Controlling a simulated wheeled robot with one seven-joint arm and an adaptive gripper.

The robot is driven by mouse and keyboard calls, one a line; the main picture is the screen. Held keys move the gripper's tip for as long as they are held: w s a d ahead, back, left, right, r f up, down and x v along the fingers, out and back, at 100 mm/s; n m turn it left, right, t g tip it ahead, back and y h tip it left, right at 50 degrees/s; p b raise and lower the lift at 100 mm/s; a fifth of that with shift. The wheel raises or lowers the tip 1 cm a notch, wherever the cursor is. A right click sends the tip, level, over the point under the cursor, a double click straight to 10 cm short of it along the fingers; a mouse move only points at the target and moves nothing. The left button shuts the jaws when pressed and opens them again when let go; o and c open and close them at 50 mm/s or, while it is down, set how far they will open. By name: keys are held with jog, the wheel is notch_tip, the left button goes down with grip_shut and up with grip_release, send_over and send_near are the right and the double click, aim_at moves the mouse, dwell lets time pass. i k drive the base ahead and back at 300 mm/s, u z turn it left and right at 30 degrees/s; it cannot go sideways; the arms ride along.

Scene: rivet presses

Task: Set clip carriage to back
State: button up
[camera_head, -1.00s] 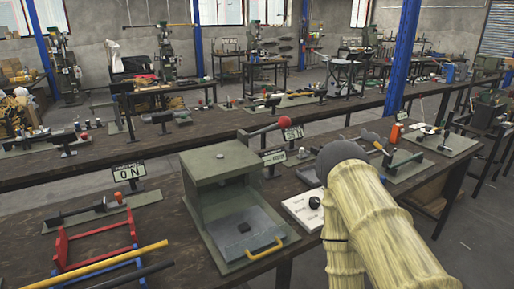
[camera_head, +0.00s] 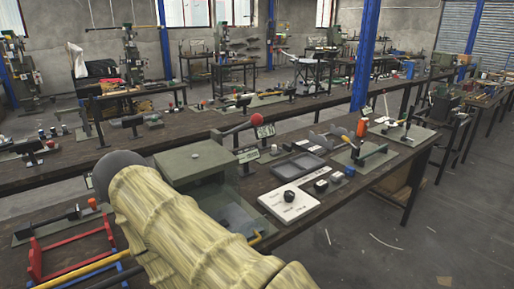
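I cannot tell for sure which part is the clip carriage. On the near bench, a green base plate (camera_head: 395,162) carries a small fixture with a dark bar (camera_head: 370,156), and a similar plate (camera_head: 408,134) lies behind it. A white labelled board (camera_head: 288,207) with a black knob (camera_head: 290,196) lies nearer; its lettering is too small to read. My arm, in a pale yellow ribbed cover with a dark grey rounded end, crosses the lower left. My gripper is not visible.
A grey-green box press (camera_head: 192,160) stands partly hidden behind my arm. A red-ball lever (camera_head: 257,119), a grey tray (camera_head: 298,166) and an orange cylinder (camera_head: 362,127) are on the near bench. A red rack (camera_head: 75,247) is at lower left. Open floor (camera_head: 400,245) lies right.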

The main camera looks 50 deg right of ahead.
aim_at(275, 153)
jog(key=k, duration=0.2)
jog(key=z, duration=0.8)
